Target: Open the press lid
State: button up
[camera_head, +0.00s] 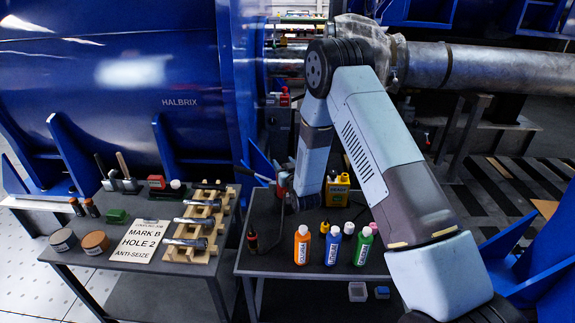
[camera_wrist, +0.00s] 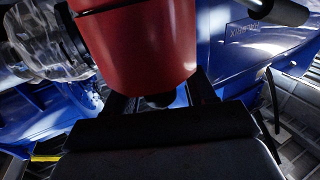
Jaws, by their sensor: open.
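I cannot clearly pick out a press or its lid in either view. In the wrist view a glossy red rounded body (camera_wrist: 140,45) fills the upper middle, close in front of my gripper (camera_wrist: 160,98). Its dark fingers are apart near the red body's lower end; I cannot tell whether they touch it. In the head view my arm bends down to the right-hand bench, and its wrist hides the gripper. A small red part with a dark lever (camera_head: 283,184) shows just left of the wrist.
The bench (camera_head: 290,262) holds an orange bottle (camera_head: 302,246), a white-blue bottle (camera_head: 333,247), a green bottle (camera_head: 363,248) and a yellow container (camera_head: 337,192). The left bench carries a wooden rack (camera_head: 187,253) with bolts and a sign (camera_head: 139,240). A large blue machine (camera_head: 120,75) stands behind.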

jog(key=shift+w+a, duration=0.1)
jog(key=shift+w, duration=0.05)
grip_shut()
dwell(0.5)
